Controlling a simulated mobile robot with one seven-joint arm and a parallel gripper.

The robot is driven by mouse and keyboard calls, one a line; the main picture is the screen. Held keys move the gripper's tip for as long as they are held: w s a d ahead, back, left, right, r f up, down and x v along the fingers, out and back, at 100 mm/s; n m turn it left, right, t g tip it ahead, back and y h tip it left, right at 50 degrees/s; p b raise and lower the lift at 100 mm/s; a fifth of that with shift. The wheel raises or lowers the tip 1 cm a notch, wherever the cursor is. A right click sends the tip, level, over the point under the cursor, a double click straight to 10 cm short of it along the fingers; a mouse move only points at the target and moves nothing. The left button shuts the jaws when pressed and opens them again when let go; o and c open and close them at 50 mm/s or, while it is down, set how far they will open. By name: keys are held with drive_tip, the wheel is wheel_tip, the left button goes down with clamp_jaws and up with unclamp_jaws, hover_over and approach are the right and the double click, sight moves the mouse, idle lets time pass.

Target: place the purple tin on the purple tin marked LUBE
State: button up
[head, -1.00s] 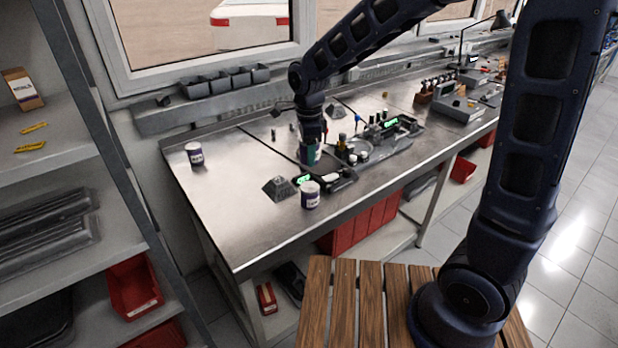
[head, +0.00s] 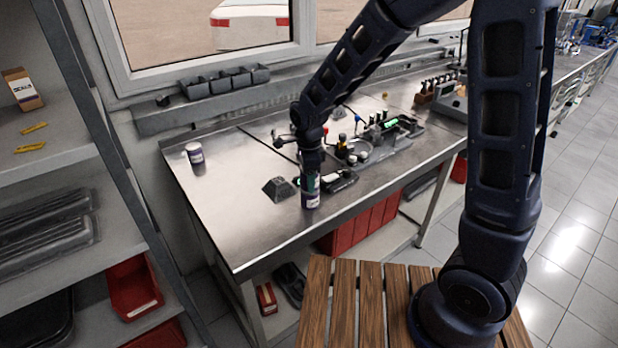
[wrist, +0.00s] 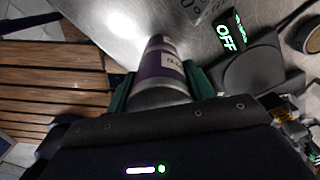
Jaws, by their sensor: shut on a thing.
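My gripper (head: 310,182) is shut on a purple tin (wrist: 157,68) with a pale label, which shows between the green fingers in the wrist view. The labels are too small to read in the head view.
A dark pyramid-shaped block (head: 278,189) stands just left of the gripper. A device with a green OFF display (wrist: 228,38) lies close by on the right. A tray of small parts (head: 375,145) is further right.

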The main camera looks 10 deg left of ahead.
drive_tip(key=shift+f, duration=0.1)
drive_tip(key=o, duration=1.2)
drive_tip(key=shift+c, duration=0.2)
wheel_tip(320, 180, up, 12)
drive_tip(key=shift+r, duration=0.15)
